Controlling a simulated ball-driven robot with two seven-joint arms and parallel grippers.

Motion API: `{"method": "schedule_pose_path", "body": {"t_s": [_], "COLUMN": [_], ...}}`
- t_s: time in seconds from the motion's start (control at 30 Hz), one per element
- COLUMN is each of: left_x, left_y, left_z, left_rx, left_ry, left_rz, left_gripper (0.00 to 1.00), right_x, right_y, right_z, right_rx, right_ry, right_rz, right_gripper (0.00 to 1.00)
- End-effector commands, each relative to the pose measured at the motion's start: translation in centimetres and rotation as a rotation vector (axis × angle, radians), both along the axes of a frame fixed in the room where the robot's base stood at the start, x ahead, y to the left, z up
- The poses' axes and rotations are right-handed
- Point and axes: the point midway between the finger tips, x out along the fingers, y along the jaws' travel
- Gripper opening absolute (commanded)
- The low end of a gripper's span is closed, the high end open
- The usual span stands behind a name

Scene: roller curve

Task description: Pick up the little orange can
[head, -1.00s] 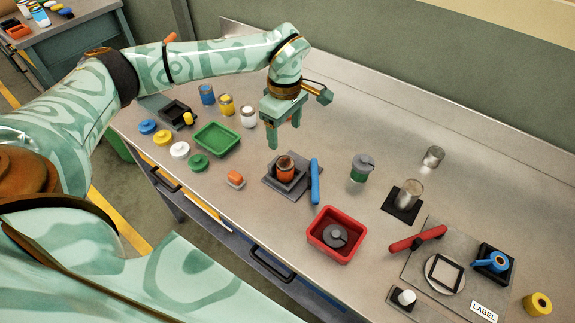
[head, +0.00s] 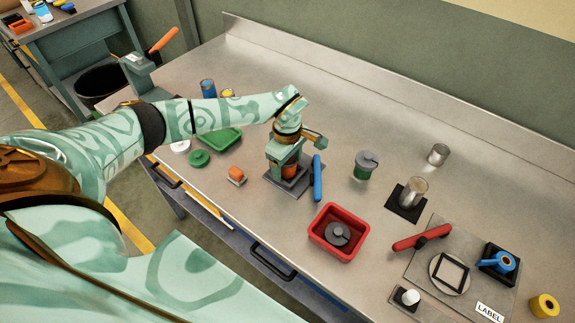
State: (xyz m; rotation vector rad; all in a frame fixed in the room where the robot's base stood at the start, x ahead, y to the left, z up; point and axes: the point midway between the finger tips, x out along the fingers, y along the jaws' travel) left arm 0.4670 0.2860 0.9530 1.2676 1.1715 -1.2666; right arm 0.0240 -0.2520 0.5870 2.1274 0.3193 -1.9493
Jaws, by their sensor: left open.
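The little orange can (head: 289,171) stands in a dark grey square holder (head: 301,187) near the middle of the bench. My left gripper (head: 287,176) is down at the holder, with its fingers open on either side of the can. The gripper and wrist cover the can's top and part of its side. I cannot tell whether the fingers touch it. My right gripper does not show.
A red tray (head: 340,222) with a grey piece lies in front. A green-and-grey can (head: 365,165) stands to the right. An orange-topped block (head: 237,175) sits to the left.

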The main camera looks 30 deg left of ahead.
Motion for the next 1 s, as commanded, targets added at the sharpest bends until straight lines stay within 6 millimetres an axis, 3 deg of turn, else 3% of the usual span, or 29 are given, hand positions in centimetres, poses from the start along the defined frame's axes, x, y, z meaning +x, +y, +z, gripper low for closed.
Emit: {"method": "schedule_pose_path", "body": {"t_s": [0.1, 0.13, 0.3, 0.67, 0.9, 1.0], "left_x": [0.0, 0.0, 0.0, 0.0, 0.0, -1.6], "left_y": [0.0, 0.0, 0.0, 0.0, 0.0, -0.8], "left_z": [0.1, 0.1, 0.1, 0.5, 3.7, 5.6], "left_rx": [0.000, 0.000, 0.000, -0.001, 0.000, 0.000], "left_ry": [0.000, 0.000, 0.000, -0.001, -0.004, -0.003], "left_rz": [0.000, 0.000, 0.000, 0.000, -0.001, -0.004], "left_gripper": [0.69, 0.64, 0.17, 0.17, 0.17, 0.17], "right_x": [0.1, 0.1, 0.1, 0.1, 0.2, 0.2], "right_y": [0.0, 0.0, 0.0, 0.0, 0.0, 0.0], "right_z": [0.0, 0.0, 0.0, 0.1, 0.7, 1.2], "right_rx": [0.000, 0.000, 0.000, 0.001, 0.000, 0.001], "right_ry": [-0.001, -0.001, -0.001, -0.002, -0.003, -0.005], "right_rz": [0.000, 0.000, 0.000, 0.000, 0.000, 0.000], "right_gripper": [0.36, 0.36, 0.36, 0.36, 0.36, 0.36]}}
